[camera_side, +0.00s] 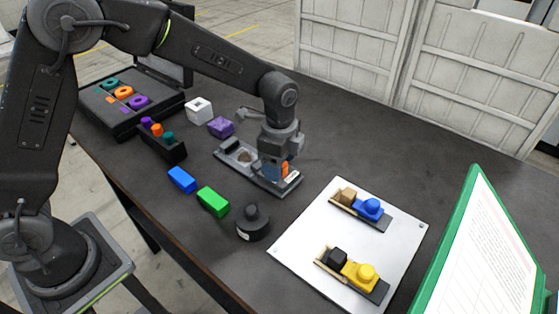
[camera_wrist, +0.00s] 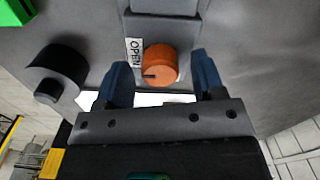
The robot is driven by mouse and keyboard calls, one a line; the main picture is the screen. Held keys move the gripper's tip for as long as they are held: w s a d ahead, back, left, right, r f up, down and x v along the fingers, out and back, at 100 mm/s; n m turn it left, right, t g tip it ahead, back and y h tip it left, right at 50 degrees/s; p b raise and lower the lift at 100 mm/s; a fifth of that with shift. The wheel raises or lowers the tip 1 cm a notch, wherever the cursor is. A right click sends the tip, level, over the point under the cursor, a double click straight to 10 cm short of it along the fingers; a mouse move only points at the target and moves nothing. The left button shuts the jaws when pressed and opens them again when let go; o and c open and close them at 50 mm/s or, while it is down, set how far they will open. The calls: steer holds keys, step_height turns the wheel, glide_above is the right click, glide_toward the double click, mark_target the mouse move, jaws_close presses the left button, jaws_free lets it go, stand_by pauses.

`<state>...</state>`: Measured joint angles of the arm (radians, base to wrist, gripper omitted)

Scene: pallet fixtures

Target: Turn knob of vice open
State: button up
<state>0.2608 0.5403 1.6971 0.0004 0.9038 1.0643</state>
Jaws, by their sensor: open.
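The vice (camera_side: 238,157) is a grey fixture lying on the dark table near its middle. Its orange knob (camera_side: 285,170) is at the near right end, partly hidden by my gripper in the side view. My gripper (camera_wrist: 160,80) is open, with one blue finger on each side of the knob and gaps between. In the side view my gripper (camera_side: 274,172) points down at the knob end.
A black round knobbed piece (camera_side: 253,222) stands near the vice. Green (camera_side: 213,201) and blue (camera_side: 182,179) blocks lie to its left. A white plate (camera_side: 300,245) with two small fixtures is at the right. Purple (camera_side: 221,127) and white (camera_side: 199,110) blocks lie behind.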

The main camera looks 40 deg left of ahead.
step_height(320, 180, up, 14)
stand_by(0.6)
steer(key=s+a+n+t, duration=0.2)
steer(key=s+a+n, duration=0.2)
steer(key=s, duration=0.3)
steer(key=s+a+r+n+t, duration=0.1)
steer(key=s+a+n, duration=0.2)
steer(key=s+n, duration=0.3)
steer(key=s+a+r+n+t, duration=0.1)
steer(key=s+a+n, duration=0.3)
steer(key=s, duration=0.5)
steer(key=shift+s+a+n+t, duration=0.35)
steer(key=shift+n+t, duration=0.25)
steer(key=shift+t, duration=0.2)
